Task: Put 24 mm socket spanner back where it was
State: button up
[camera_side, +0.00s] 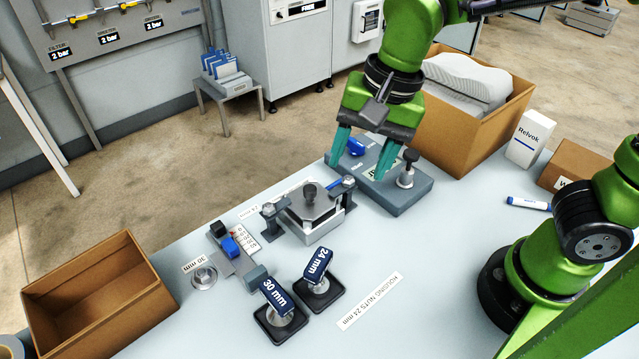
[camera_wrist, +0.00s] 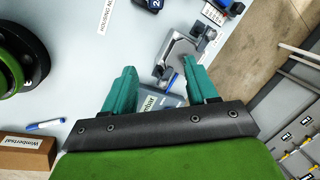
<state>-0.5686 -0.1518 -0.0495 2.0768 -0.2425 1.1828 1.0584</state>
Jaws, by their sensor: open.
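The 24 mm socket spanner (camera_side: 318,264), with a dark blue labelled handle, stands upright on a black square holder (camera_side: 323,297) at the front of the table. My gripper (camera_side: 358,168) is open and empty, with teal fingers pointing down above the grey block device behind the spanners. In the wrist view, the open fingers (camera_wrist: 160,70) have nothing between them.
A metal clamp fixture (camera_side: 312,215) stands between the spanners and the grey block device (camera_side: 405,190). A blue slider unit (camera_side: 232,250) and a cardboard box (camera_side: 100,305) are at left. A foam-filled box (camera_side: 465,125) is behind. The table right of the spanners is clear around the printed label (camera_side: 369,301).

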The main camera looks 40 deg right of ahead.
jog(key=s+d+r+n+t, duration=0.1)
jog(key=s+d+n+t, duration=0.1)
jog(key=d, duration=0.5)
jog(key=s+d+r+n+t, duration=0.1)
jog(key=d+n+t, duration=0.2)
jog(key=d, duration=0.4)
jog(key=shift+s+r+n+t, duration=0.2)
jog(key=shift+s+n+t, duration=0.15)
jog(key=shift+n, duration=0.35)
